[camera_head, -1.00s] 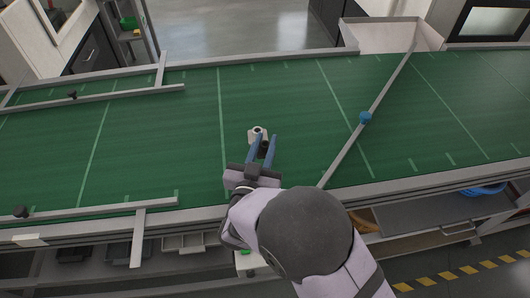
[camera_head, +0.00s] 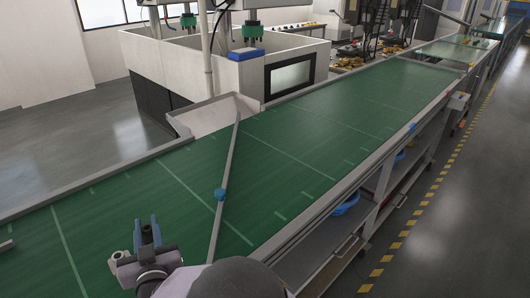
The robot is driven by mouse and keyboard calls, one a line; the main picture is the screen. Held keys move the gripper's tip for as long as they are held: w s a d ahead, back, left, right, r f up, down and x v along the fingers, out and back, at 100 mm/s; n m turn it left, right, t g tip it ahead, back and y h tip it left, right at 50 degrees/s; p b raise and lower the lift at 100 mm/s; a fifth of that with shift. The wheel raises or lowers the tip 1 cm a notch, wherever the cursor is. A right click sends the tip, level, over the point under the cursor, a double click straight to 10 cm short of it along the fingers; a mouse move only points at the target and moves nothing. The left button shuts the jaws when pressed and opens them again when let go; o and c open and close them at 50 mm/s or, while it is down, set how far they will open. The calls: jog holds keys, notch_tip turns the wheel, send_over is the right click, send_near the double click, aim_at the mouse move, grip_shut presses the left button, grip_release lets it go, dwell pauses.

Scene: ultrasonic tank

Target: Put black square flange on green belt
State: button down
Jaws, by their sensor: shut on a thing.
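My gripper (camera_head: 147,229) is at the lower left of the head view, over the green belt (camera_head: 290,150). A pale beige fitting (camera_head: 120,256) shows just left of the gripper body.
A grey diagonal guide bar (camera_head: 227,165) with a blue knob (camera_head: 221,194) crosses the belt right of my gripper. A pale chute (camera_head: 205,115) stands at the far edge. Grey rails border the belt. Bare belt extends to the upper right.

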jog(key=w+d+b, duration=0.1)
jog(key=w+d, duration=0.3)
jog(key=w, duration=0.3)
jog(key=b, duration=0.5)
send_over(272, 207)
jog(key=f, duration=0.1)
jog(key=shift+f+p, duration=0.85)
jog(key=shift+f, duration=4.1)
jog(key=shift+f, duration=0.2)
jog(key=c, duration=1.5)
grip_release()
jog(key=shift+c, duration=0.2)
